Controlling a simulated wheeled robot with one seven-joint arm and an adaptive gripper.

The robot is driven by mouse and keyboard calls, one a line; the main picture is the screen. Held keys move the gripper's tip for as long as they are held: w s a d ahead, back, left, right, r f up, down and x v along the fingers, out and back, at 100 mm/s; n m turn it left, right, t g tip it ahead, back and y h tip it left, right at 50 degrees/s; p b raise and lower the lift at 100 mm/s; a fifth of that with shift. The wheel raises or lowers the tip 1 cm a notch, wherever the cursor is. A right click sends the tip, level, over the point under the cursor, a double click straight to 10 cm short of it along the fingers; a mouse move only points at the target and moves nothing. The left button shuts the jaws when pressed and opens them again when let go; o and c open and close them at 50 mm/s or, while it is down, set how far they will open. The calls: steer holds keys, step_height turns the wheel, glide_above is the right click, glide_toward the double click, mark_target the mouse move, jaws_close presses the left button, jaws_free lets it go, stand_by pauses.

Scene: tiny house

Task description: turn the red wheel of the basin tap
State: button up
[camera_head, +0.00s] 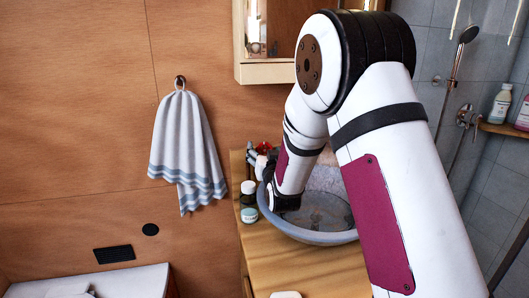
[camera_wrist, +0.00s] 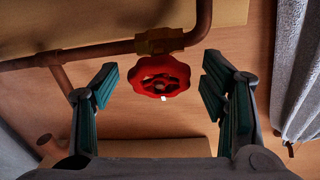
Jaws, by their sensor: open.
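The red wheel (camera_wrist: 161,76) of the tap is in the middle of the wrist view, on a brass valve body (camera_wrist: 158,41) joined to copper pipes. My gripper (camera_wrist: 158,88) is open, with one finger on each side of the wheel in the picture and no visible contact. In the head view a small part of the red wheel (camera_head: 264,147) shows behind the basin (camera_head: 318,236).
A striped towel (camera_head: 186,145) hangs on the wall; it also shows at the right of the wrist view (camera_wrist: 300,75). A mirror cabinet (camera_head: 266,71) hangs above. Copper pipe (camera_wrist: 80,54) runs near the left finger.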

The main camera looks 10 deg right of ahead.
steer(key=shift+w, duration=0.2)
steer(key=shift+c, duration=0.2)
steer(key=c, duration=1.1)
steer(key=shift+c, duration=0.2)
steer(key=shift+n, duration=0.3)
steer(key=n+y+b, duration=0.1)
steer(key=n+b, duration=0.1)
steer(key=n, duration=0.1)
steer(key=n+y+b, duration=0.2)
steer(key=n, duration=0.2)
steer(key=shift+d+f+y+b, duration=0.1)
steer(key=shift+y+b, duration=0.2)
steer(key=shift+b, duration=0.05)
steer(key=n+g+y+b, duration=0.1)
steer(key=n, duration=0.2)
steer(key=n+g+y, duration=0.1)
steer(key=n+y, duration=0.1)
steer(key=n, duration=0.2)
steer(key=shift+b, duration=0.35)
